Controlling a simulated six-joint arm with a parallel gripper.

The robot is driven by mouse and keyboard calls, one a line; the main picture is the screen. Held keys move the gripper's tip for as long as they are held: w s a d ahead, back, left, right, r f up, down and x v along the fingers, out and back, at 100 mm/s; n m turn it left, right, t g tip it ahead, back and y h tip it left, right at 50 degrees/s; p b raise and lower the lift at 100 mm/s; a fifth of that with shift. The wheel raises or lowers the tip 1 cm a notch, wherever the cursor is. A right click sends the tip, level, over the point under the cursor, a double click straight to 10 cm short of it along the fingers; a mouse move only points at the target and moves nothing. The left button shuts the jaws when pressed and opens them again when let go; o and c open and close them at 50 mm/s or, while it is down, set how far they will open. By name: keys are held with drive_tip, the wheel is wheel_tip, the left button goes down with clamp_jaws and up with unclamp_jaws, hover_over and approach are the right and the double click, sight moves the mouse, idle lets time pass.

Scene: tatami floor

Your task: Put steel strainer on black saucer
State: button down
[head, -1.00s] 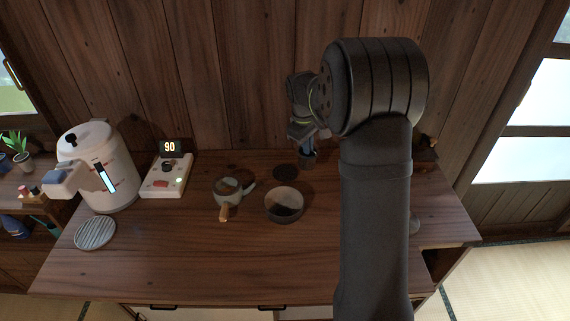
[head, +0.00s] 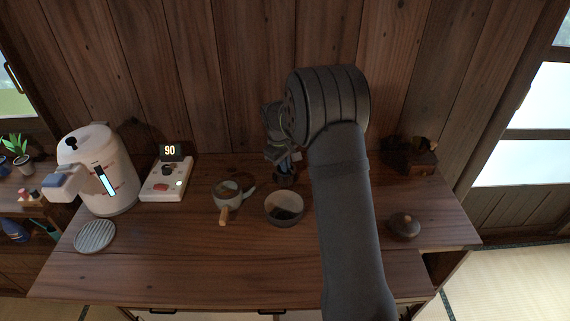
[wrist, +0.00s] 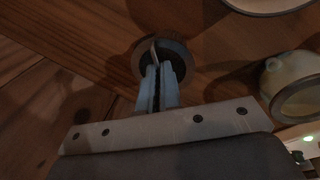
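My gripper (wrist: 160,88) points down over the back middle of the counter. Its fingers are close together on the thin edge of the small steel strainer (wrist: 153,54). In the head view the strainer (head: 285,181) shows as a small dark shape below the fingers, behind the grey bowl. The black saucer (wrist: 140,62) shows as a round rim around the fingertips in the wrist view. The strainer appears over or within the saucer's outline. I cannot tell whether it touches the saucer. The fingers and strainer hide most of the saucer in the head view.
A grey bowl (head: 284,216) stands just in front. A wooden-handled pot (head: 226,193) stands to the left, with a white control box (head: 167,182) and white kettle (head: 108,180) beyond. The front counter is clear.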

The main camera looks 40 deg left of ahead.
drive_tip(key=shift+f, duration=0.15)
drive_tip(key=c, duration=1.6)
unclamp_jaws()
drive_tip(key=r, duration=0.4)
drive_tip(key=s+r, duration=0.1)
drive_tip(key=r, duration=0.3)
drive_tip(key=s+r, duration=0.1)
drive_tip(key=r, duration=0.3)
drive_tip(key=shift+s+r, duration=0.1)
drive_tip(key=f, duration=0.4)
drive_tip(key=w+f, duration=0.1)
drive_tip(key=f, duration=0.3)
drive_tip(key=w+f, duration=0.1)
drive_tip(key=f, duration=0.3)
drive_tip(key=shift+w, duration=0.15)
drive_tip(key=shift+r, duration=2)
